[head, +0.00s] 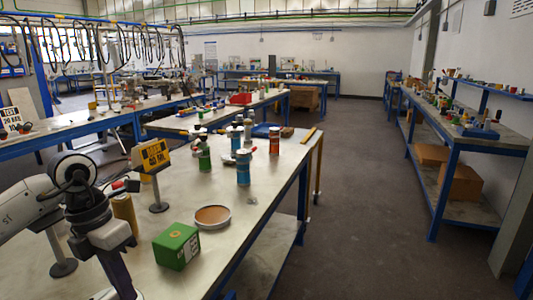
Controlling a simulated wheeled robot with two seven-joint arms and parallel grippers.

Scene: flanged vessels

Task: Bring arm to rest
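My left arm (75,185) comes in from the left and bends down over the near left part of the workbench (165,215). Its lower link runs out of the bottom edge, so its gripper is not visible. My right arm and gripper are not in view. On the bench stand a blue flanged vessel (243,168), a green one (204,155) and an orange-brown one (274,141), all upright. None of them is touched by the visible part of my arm.
A green box (176,246) and a round tan dish (212,216) are on the near bench, right of my arm. A yellow sign (151,156) on a stand and a yellow cylinder (124,213) are close to the arm. The floor (370,210) to the right is clear.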

